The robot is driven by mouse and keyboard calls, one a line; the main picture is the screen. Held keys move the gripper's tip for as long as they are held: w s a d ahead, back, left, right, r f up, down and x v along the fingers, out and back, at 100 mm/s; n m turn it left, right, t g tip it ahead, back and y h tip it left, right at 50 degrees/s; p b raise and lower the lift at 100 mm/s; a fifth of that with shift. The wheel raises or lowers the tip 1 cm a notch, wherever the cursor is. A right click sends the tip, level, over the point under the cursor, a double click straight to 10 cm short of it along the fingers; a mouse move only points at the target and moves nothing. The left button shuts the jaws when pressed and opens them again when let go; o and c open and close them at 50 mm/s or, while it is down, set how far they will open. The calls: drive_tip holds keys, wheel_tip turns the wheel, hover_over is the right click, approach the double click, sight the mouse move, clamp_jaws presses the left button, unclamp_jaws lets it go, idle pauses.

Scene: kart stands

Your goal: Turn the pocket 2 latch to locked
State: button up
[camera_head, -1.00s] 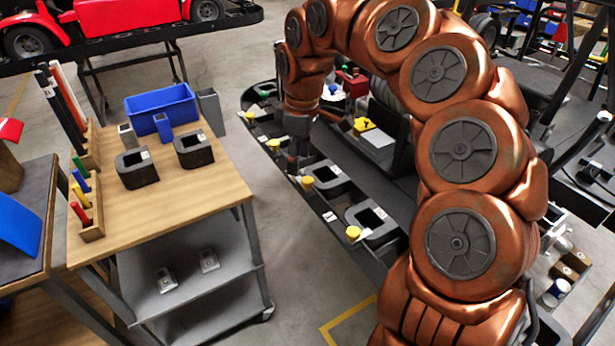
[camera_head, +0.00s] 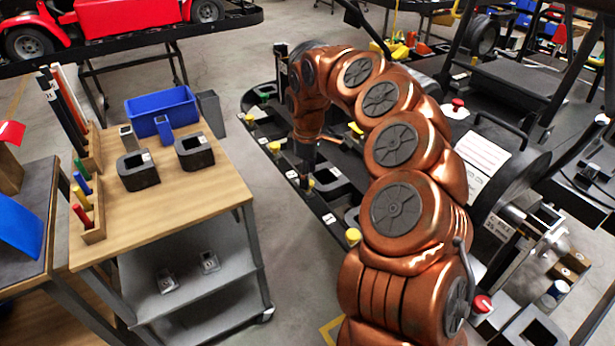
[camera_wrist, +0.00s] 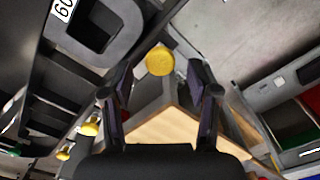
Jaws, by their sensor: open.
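A row of yellow latch knobs runs along the near edge of a dark rack (camera_head: 338,206). My gripper (camera_head: 306,172) points down at one yellow latch knob (camera_head: 308,185) in that row. In the wrist view my gripper (camera_wrist: 160,92) is open, and this knob (camera_wrist: 160,61) shows between and beyond its two fingers. The fingers do not appear to touch it. I cannot read which latch is pocket 2, nor any locked mark. Other yellow knobs stand at the far side (camera_head: 275,147) and near side (camera_head: 353,237).
Grey square-holed blocks, one of them here (camera_wrist: 97,25), sit beside the knobs. A wooden-topped cart (camera_head: 215,182) with a blue bin (camera_head: 161,109) stands to the left, with open floor between it and the rack. Kart equipment (camera_head: 500,160) fills the right side.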

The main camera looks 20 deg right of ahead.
drive_tip(key=shift+f, duration=1)
clamp_jaws()
